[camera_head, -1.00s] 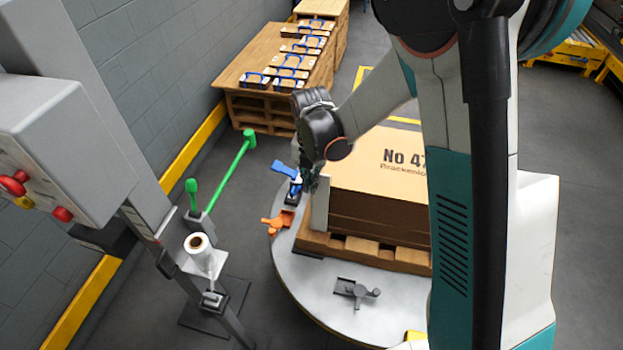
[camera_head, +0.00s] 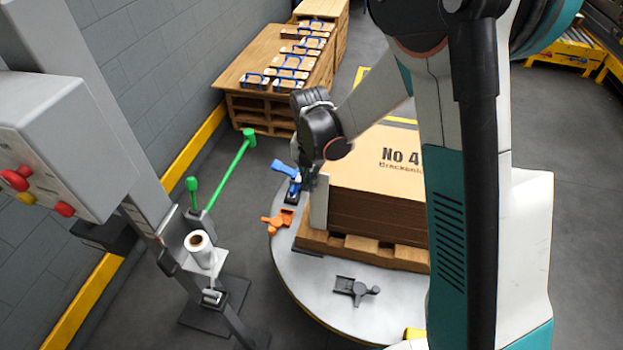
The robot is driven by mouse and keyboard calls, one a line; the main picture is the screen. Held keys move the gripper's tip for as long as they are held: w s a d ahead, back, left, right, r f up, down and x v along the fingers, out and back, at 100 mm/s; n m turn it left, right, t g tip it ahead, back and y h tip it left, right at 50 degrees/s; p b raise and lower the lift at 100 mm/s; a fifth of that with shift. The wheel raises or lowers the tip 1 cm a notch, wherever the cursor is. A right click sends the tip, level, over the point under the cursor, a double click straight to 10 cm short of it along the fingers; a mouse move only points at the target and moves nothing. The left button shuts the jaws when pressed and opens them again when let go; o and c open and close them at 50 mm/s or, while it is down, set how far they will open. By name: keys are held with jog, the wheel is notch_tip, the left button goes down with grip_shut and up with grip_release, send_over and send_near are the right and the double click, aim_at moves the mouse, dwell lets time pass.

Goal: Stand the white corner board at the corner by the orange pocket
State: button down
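The white corner board (camera_head: 319,204) stands upright against the near left corner of the large brown carton (camera_head: 378,205). The orange pocket (camera_head: 279,220) lies to its left at the rim of the round grey turntable (camera_head: 312,292). My gripper (camera_head: 309,182) is at the upper left edge of the board, pointing down. Its fingers are small, dark and partly hidden, so I cannot tell whether they are closed on the board. A blue fitting (camera_head: 286,171) is just left of my gripper.
The carton rests on a wooden pallet (camera_head: 352,249) on the turntable. A grey fitting (camera_head: 356,289) lies on the turntable's near side. A post with a white film roll (camera_head: 200,248) and a green bar (camera_head: 231,174) stand at left. My arm hides the right side.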

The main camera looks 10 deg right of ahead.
jog(key=shift+s+a+f, duration=0.15)
jog(key=shift+s+f, duration=0.35)
jog(key=shift+f, duration=0.3)
jog(key=c, duration=2.1)
grip_release()
jog(key=shift+w+a+f, duration=0.1)
jog(key=shift+w+f, duration=0.45)
jog(key=o, duration=0.4)
jog(key=shift+w, duration=0.1)
jog(key=shift+d+r, duration=0.25)
jog(key=shift+d, duration=0.15)
jog(key=shift+r, duration=0.2)
notch_tip(320, 180, up, 12)
jog(key=shift+a+f, duration=0.1)
